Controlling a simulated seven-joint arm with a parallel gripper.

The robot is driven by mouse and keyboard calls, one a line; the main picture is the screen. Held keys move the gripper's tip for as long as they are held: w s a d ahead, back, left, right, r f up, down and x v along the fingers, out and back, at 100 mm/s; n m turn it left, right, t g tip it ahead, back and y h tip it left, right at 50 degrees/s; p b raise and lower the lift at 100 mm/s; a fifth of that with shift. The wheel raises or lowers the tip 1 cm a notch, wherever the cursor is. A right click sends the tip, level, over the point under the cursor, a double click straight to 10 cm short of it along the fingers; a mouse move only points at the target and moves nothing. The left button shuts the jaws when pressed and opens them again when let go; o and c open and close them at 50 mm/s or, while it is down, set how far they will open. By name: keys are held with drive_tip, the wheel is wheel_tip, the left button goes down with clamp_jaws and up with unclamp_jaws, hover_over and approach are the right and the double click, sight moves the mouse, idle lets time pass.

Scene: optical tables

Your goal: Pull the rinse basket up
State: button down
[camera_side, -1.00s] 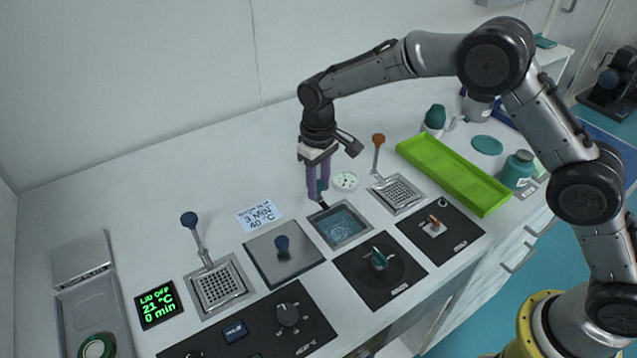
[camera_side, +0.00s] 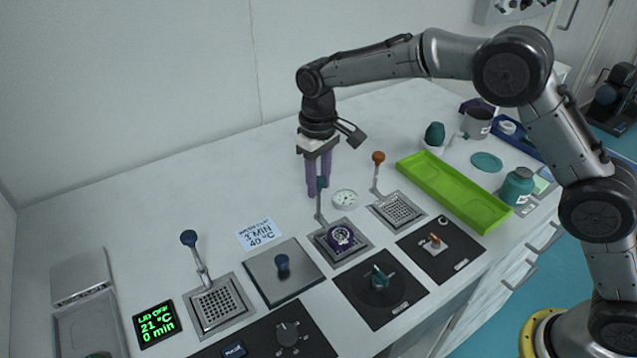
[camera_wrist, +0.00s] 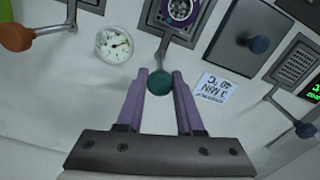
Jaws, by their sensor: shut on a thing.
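The rinse basket (camera_side: 357,251) sits level in the square opening between the orange-knobbed basket and the flat lid. A round purple part with a pale metal centre (camera_side: 340,236) rests on it. The part also shows at the top of the wrist view (camera_wrist: 180,9). The basket's grey handle (camera_wrist: 172,50) rises to a teal knob (camera_wrist: 159,82). My gripper (camera_side: 318,189) stands upright above the back of the basket, its purple fingers shut on the knob. The water is hidden from view.
An orange-knobbed basket (camera_side: 398,210) stands to the right and a blue-knobbed basket (camera_side: 218,305) to the left. A lid with a blue knob (camera_side: 284,272) lies between. A round dial (camera_side: 345,198) is close to my fingers. A green tray (camera_side: 455,190) is at right.

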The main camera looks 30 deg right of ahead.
drive_tip(key=c, duration=0.8)
unclamp_jaws()
drive_tip(key=shift+w+r, duration=0.1)
drive_tip(key=shift+r, duration=0.4)
drive_tip(key=shift+o, duration=1.2)
drive_tip(key=shift+f, duration=0.15)
wheel_tip(320, 180, up, 14)
drive_tip(key=shift+f, duration=0.1)
